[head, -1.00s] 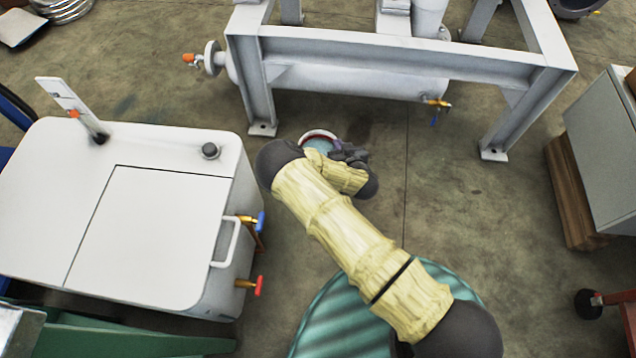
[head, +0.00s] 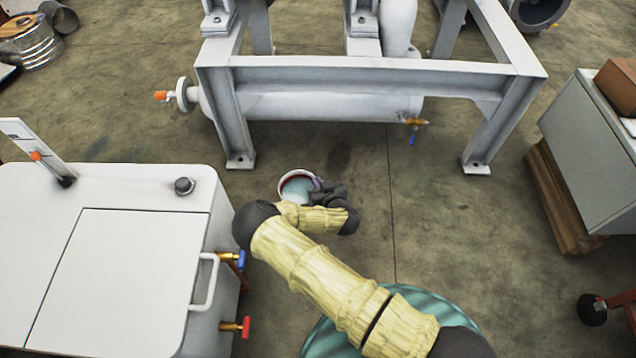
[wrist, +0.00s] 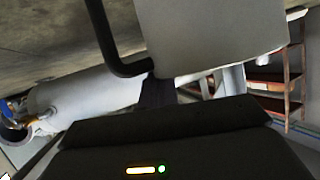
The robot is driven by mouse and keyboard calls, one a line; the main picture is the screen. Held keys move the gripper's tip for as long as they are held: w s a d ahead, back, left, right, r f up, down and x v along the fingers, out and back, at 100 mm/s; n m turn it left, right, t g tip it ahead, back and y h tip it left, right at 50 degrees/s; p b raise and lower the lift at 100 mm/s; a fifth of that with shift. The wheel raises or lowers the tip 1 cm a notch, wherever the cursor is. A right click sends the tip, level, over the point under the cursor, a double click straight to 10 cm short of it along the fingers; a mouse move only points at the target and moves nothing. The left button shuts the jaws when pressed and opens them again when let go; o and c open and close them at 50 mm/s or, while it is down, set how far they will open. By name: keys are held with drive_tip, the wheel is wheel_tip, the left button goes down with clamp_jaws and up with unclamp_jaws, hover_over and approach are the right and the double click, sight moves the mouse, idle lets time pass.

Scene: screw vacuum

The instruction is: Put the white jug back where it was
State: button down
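The white jug (head: 297,187) shows in the head view from above as a pale round opening with a reddish rim edge and bluish inside. It is just left of my gripper (head: 322,193), over the floor in front of the metal frame. In the wrist view the jug's white body (wrist: 212,38) fills the top middle, with a black curved handle (wrist: 112,50) at its left. My gripper (wrist: 157,92) appears shut on the handle; the fingertips are mostly hidden. I cannot tell whether the jug touches the floor.
A grey metal frame (head: 370,78) with a white horizontal tank (head: 320,106) stands ahead. A white cabinet (head: 120,260) with a handle and valves is close on the left. A grey cabinet (head: 590,140) stands right. Floor between frame and right cabinet is open.

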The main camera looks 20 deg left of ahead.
drive_tip(key=shift+w+r, duration=0.1)
drive_tip(key=shift+r, duration=0.05)
drive_tip(key=shift+a+f+b, duration=0.1)
drive_tip(key=shift+f+b, duration=1.25)
drive_tip(key=shift+f, duration=0.6)
drive_tip(key=shift+r, duration=0.1)
drive_tip(key=c, duration=1.7)
unclamp_jaws()
drive_tip(key=shift+f, duration=0.2)
drive_tip(key=shift+r, duration=0.15)
